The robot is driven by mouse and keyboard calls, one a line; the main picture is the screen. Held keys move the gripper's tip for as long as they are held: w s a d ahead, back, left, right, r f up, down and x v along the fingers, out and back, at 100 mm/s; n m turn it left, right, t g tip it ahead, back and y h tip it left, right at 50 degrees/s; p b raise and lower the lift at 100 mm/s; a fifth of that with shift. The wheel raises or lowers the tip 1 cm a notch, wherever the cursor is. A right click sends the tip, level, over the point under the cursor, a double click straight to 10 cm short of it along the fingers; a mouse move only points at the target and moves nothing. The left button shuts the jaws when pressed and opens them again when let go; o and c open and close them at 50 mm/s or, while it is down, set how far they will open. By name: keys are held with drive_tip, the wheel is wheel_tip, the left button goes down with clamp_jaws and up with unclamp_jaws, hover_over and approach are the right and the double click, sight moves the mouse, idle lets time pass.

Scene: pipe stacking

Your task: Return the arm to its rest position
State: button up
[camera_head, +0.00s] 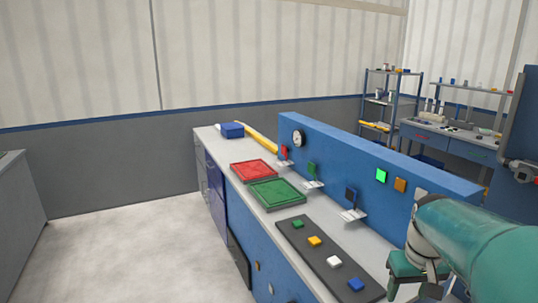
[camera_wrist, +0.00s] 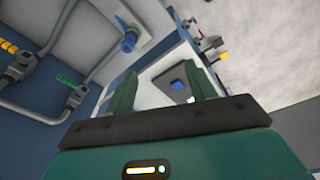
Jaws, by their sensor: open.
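My gripper (camera_wrist: 163,80) shows in the wrist view with its two green fingers spread apart. Nothing is held between them. Beyond the fingers is a pale panel with a dark plate bearing a blue spot (camera_wrist: 177,84); I cannot tell whether it is near or far. In the head view my teal arm fills the lower right corner, in front of the right end of the bench.
A long bench (camera_head: 208,143) carries a red tray (camera_head: 254,170), a green tray (camera_head: 275,193) and a dark button strip (camera_head: 318,261). A blue upright panel (camera_head: 335,150) runs behind them. Grey pipes (camera_wrist: 52,40) with coloured valves show in the wrist view. Open floor (camera_head: 130,255) lies left.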

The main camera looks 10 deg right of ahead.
drive_tip(key=s+a+r+t, duration=0.1)
drive_tip(key=s+a+t, duration=0.1)
drive_tip(key=s+a, duration=0.3)
drive_tip(key=s+a+r+n+t, duration=0.1)
drive_tip(key=s+a, duration=0.4)
drive_tip(key=a, duration=0.8)
drive_tip(key=shift+a+r+t+y, duration=0.25)
drive_tip(key=shift+r+t+y, duration=0.05)
drive_tip(key=shift+t, duration=0.4)
drive_tip(key=shift+s, duration=0.1)
drive_tip(key=c, duration=0.4)
drive_tip(key=shift+d, duration=0.25)
